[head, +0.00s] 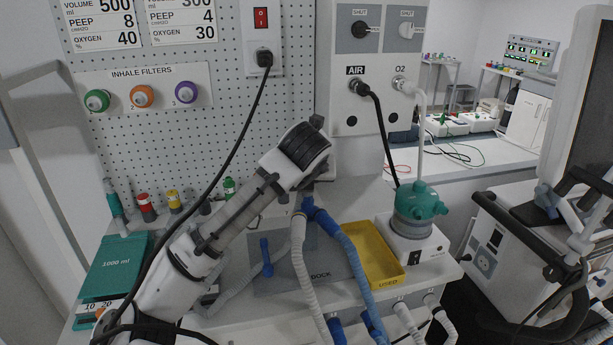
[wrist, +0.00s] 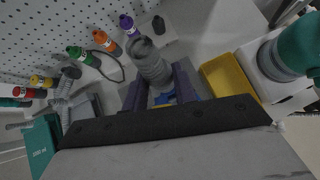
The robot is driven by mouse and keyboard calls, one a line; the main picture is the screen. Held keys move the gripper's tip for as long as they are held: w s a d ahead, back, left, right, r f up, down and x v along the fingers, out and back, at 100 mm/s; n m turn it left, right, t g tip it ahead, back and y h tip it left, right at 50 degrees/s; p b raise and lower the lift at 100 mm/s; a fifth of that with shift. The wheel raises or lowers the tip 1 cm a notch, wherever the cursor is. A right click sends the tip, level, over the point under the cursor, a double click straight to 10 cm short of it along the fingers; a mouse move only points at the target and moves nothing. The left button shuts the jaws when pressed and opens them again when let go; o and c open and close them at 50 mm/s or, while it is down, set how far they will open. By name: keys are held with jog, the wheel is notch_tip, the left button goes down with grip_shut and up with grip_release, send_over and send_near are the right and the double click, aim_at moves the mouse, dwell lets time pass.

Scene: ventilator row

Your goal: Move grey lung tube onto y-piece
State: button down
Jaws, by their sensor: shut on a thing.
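My gripper (wrist: 159,77) is shut on a grey ribbed piece, which I take to be the grey lung tube (wrist: 150,62), between its two dark fingers in the wrist view. The blue y-piece (head: 308,207) is in the middle of the head view, just below the end of my arm, with a white hose and a blue hose running down from it. Some blue also shows between my fingers in the wrist view (wrist: 163,98). Whether the tube touches the y-piece cannot be told. In the head view my arm hides the fingertips.
A yellow tray (head: 372,255) and a white unit with a teal top (head: 415,205) stand to the right. A teal board (head: 112,265) lies at the left. Coloured filters (head: 142,96) hang on the pegboard behind. A black cable (head: 225,165) crosses near my arm.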

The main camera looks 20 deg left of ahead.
jog(key=shift+s+f+b, duration=0.1)
jog(key=shift+f+b, duration=0.55)
jog(key=shift+f, duration=0.5)
dwell(0.5)
jog(key=c, duration=1.1)
grip_release()
jog(key=shift+o, duration=0.3)
jog(key=shift+r, duration=0.1)
